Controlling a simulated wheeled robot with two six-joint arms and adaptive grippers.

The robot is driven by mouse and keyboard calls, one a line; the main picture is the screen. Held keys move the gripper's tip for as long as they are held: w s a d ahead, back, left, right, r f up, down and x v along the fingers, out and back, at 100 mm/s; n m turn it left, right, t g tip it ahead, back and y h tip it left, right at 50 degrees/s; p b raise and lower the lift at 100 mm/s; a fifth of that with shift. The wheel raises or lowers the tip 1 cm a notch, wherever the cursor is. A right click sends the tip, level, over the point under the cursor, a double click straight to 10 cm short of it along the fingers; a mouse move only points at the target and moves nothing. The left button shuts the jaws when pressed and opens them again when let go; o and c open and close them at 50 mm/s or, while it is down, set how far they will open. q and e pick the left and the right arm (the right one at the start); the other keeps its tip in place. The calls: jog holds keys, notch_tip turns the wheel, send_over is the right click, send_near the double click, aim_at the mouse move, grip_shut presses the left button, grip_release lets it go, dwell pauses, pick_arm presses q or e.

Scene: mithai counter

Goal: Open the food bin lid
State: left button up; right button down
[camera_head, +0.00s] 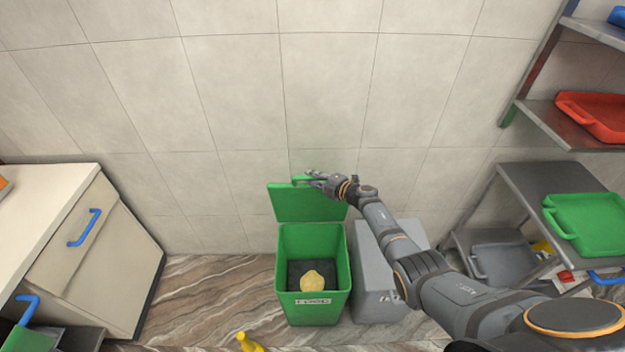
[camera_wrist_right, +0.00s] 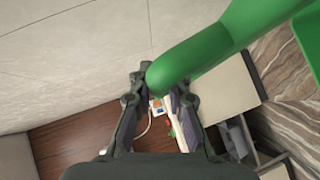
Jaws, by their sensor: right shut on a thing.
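The green food bin (camera_head: 341,275) stands on the floor against the wall, with a white label on its front. Its green lid (camera_head: 306,205) stands raised, nearly upright, at the bin's back edge, so the dark inside shows with a pale yellow lump (camera_head: 312,281) in it. My right gripper (camera_head: 308,180) is at the lid's top edge, shut on the green lid handle. In the right wrist view the rounded green handle (camera_wrist_right: 190,60) runs between the fingers of the gripper (camera_wrist_right: 160,92). My left gripper is not in view.
A grey bin (camera_head: 375,290) stands right beside the green one, partly under my right arm. A beige cabinet (camera_head: 95,240) is at left. A shelf rack (camera_head: 520,180) with red and green trays is at right. A yellow object (camera_head: 249,343) lies on the floor in front.

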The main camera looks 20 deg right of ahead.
dwell(0.3)
jog(key=c, duration=1.3)
grip_release()
jog(key=shift+s+d, duration=0.25)
jog(key=shift+s, duration=0.05)
jog(key=v, duration=1.1)
jog(key=shift+s+r, duration=0.1)
jog(key=shift+r, duration=0.1)
